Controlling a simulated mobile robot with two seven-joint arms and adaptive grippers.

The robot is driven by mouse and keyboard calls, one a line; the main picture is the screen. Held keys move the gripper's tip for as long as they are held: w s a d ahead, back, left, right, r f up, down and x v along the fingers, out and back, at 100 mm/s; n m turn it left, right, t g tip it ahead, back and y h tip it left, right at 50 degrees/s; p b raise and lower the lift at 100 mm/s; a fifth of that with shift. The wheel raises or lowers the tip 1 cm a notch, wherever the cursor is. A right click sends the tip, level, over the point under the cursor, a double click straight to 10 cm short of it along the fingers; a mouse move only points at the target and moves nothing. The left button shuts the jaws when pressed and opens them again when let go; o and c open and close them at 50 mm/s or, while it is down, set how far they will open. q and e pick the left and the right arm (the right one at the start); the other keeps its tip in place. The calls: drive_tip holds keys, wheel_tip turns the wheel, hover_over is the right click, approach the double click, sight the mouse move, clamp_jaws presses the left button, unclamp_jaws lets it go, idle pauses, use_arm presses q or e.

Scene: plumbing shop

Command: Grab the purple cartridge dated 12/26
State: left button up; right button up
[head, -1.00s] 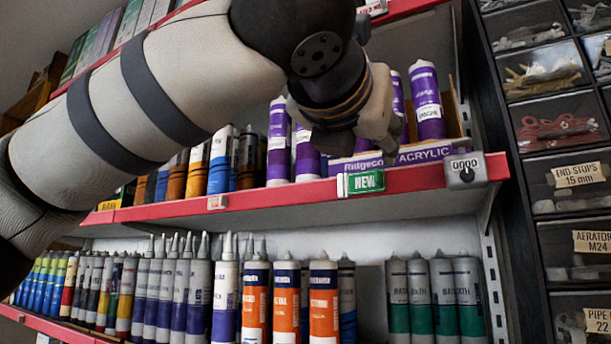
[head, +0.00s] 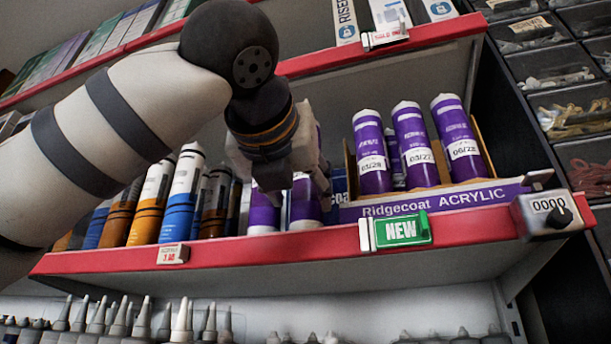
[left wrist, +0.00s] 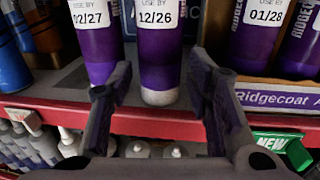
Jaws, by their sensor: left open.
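The purple cartridge dated 12/26 (left wrist: 158,50) stands upright in the left wrist view, with a grey-white band at its base. My left gripper (left wrist: 160,72) is open and empty, its two dark fingers in front of that cartridge, one toward each side. My right gripper is not in view.
Orange and blue tubes (head: 180,195) stand left. The red shelf edge (head: 300,245) carries a green NEW tag (head: 402,230).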

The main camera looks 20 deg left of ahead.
sight(303, 195)
use_arm(q)
drive_tip(key=w, duration=0.5)
drive_tip(key=shift+w+a+r, duration=0.2)
drive_tip(key=shift+w+r, duration=0.15)
drive_tip(key=shift+s, duration=0.1)
clamp_jaws()
drive_tip(key=shift+r, duration=0.1)
